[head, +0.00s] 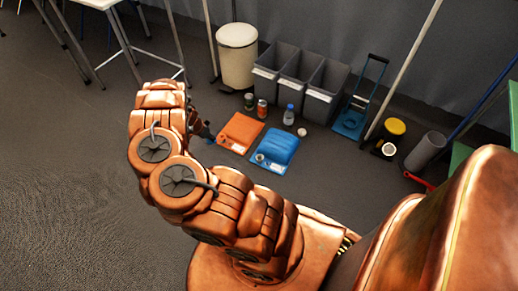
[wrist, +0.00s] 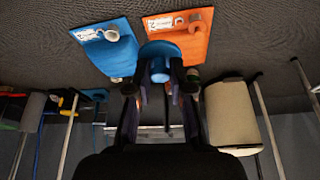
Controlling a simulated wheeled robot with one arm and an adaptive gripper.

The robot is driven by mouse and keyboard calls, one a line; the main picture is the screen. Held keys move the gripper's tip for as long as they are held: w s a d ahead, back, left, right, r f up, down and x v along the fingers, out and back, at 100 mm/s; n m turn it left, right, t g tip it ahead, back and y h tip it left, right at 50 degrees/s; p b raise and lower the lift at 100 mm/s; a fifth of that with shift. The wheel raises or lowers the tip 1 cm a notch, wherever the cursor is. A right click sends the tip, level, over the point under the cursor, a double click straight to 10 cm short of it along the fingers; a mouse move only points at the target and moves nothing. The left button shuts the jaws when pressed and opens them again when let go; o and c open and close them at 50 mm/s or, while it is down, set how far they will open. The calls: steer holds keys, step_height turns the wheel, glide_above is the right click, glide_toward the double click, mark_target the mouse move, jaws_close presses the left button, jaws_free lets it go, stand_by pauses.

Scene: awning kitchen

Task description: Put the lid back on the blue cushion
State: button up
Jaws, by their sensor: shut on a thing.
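The blue cushion (head: 281,146) lies on the floor in the head view, with a white label and a small round grey-white piece at its near-left part. It also shows in the wrist view (wrist: 119,58), at upper left. My gripper (wrist: 160,86) is shut on a blue round lid (wrist: 158,49), with its knob between the fingertips. The lid is in front of part of the orange mat in the wrist view. In the head view my gripper (head: 206,131) is mostly behind my arm, left of the orange mat, and the lid cannot be made out there.
The orange mat (head: 240,131) lies left of the cushion. Behind stand an orange can (head: 262,109), a bottle (head: 289,115), grey bins (head: 325,92) and a cream bin (head: 237,56). A blue trolley (head: 352,120) and yellow-topped container (head: 393,129) stand right.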

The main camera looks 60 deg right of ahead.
steer(key=shift+s+d+f+m+g+y+b, duration=0.25)
steer(key=shift+s+d+f+m+b, duration=0.7)
steer(key=shift+s+d+f+b, duration=1.6)
steer(key=shift+s+d+f+m+g+b, duration=0.5)
steer(key=shift+s+d+f+m+b, duration=0.8)
steer(key=shift+s+d+f, duration=2.05)
steer(key=shift+s+d+f+m+g+y+b, duration=0.15)
steer(key=shift+s+d+f+m+g+b, duration=0.35)
steer(key=shift+s+d+f+b, duration=2.55)
steer(key=shift+w+a+f+p, duration=0.2)
steer(key=shift+w+a+f, duration=0.3)
steer(key=shift+w+f, duration=0.15)
steer(key=shift+w+a+f+p, duration=0.15)
steer(key=shift+w+a+f, duration=0.35)
steer(key=shift+f, duration=0.25)
steer(key=shift+w+p, duration=0.1)
steer(key=shift+p, duration=0.3)
steer(key=shift+f, duration=0.15)
steer(key=o, duration=1.3)
